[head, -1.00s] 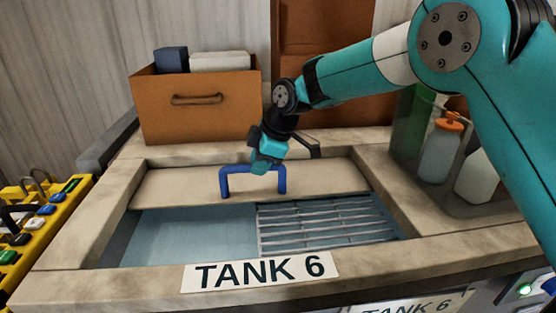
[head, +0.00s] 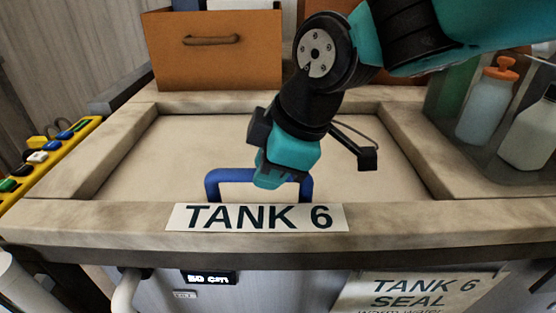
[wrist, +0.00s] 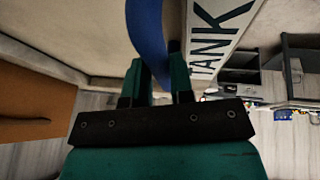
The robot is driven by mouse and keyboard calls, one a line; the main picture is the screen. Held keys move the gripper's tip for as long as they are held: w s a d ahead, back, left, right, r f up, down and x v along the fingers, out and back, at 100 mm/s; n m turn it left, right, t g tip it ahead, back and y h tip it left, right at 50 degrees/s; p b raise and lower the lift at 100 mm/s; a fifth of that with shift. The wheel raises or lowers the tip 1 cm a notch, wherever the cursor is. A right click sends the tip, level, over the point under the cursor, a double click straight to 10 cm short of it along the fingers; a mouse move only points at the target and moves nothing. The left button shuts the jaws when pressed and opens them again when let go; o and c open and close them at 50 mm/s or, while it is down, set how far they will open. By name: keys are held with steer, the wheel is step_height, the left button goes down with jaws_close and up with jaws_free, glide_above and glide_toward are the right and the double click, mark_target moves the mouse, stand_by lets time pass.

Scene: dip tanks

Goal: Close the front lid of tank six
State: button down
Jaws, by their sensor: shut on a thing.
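The front lid (head: 170,150) of tank six is a flat beige panel. In the head view it fills the tank opening up to the front rim, and no water or grate shows. Its blue handle (head: 212,186) stands at the front edge, just behind the TANK 6 label (head: 330,218). My gripper (head: 270,180) is shut on the handle's crossbar from above. In the wrist view the gripper fingers (wrist: 160,85) hold the blue handle (wrist: 146,28) between them. The lid's front edge is hidden behind the rim.
An orange-brown box (head: 215,65) stands at the back left. Bottles (head: 487,105) stand in a holder at the right. A yellow rack (head: 50,160) with coloured items is at the far left. A display (head: 211,277) and a seal sign (head: 420,292) are on the front below.

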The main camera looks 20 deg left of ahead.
steer(key=shift+s, duration=0.25)
steer(key=c, duration=1)
jaws_free()
steer(key=shift+s+d, duration=0.1)
steer(key=shift+r, duration=0.2)
steer(key=w+v, duration=0.1)
steer(key=v, duration=1.6)
steer(key=shift+s, duration=0.4)
